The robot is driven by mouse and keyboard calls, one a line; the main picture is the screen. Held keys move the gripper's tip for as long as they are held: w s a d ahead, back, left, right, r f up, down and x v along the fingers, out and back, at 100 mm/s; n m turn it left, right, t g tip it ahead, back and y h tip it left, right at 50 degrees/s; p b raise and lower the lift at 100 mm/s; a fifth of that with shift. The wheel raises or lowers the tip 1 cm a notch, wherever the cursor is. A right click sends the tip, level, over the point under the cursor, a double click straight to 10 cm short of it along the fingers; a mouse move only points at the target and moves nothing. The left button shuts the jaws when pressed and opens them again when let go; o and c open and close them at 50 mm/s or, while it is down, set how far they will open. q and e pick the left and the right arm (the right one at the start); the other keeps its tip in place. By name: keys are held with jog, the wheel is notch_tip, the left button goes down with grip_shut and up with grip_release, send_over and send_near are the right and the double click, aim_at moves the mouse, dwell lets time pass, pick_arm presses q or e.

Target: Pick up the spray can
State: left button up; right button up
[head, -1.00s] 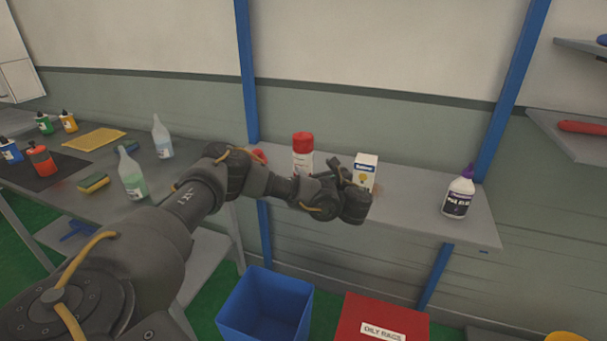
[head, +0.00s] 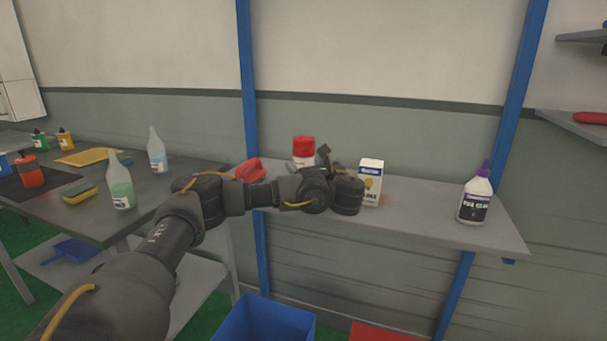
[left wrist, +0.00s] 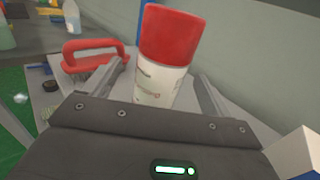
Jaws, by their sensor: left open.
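The spray can, white with a red cap (head: 303,147), stands on the grey wall shelf (head: 440,223). In the head view my left wrist hides its lower part. In the left wrist view the spray can (left wrist: 163,62) stands between the two fingers of my left gripper (left wrist: 160,85). The fingers are open, one on each side of the can, and a gap shows at the right finger. I cannot tell how far the can reaches in between the fingertips. My right gripper is in neither view.
A white box (head: 371,182) stands close right of my left wrist. A glue bottle (head: 476,196) is further right. A red-handled brush (left wrist: 92,55) lies left of the can. A dark workbench (head: 150,190) with bottles is at left; a blue bin (head: 264,322) is below.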

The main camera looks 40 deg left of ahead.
pick_arm(q)
jog(key=shift+p+x, duration=0.55)
jog(key=shift+x, duration=2.15)
jog(key=shift+w+f, duration=0.1)
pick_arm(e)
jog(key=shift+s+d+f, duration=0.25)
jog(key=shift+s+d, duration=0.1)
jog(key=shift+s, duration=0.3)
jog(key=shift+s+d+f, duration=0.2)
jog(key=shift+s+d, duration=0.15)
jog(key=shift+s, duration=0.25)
pick_arm(q)
jog(key=shift+d, duration=0.1)
jog(key=c, duration=1.2)
jog(key=shift+c, duration=0.4)
